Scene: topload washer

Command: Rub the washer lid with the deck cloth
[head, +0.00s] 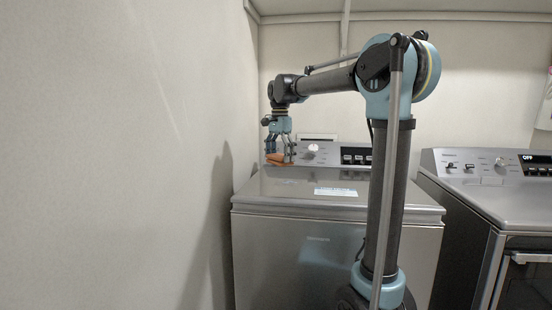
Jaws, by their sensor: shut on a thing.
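The washer lid (275,186) is closed, a flat grey top on the washer (295,245), with a pale label (336,192) toward its right. My gripper (280,157) points down over the far left part of the washer top, near the control panel. It is shut on an orange-brown cloth (277,159). The cloth is small in the picture and partly hidden by the fingers. I cannot tell whether it touches the surface below.
The control panel (340,154) with a knob and buttons rises behind the lid. A second machine (500,195) stands to the right across a narrow gap. A bare wall (130,150) is close on the left. Most of the lid's top is clear.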

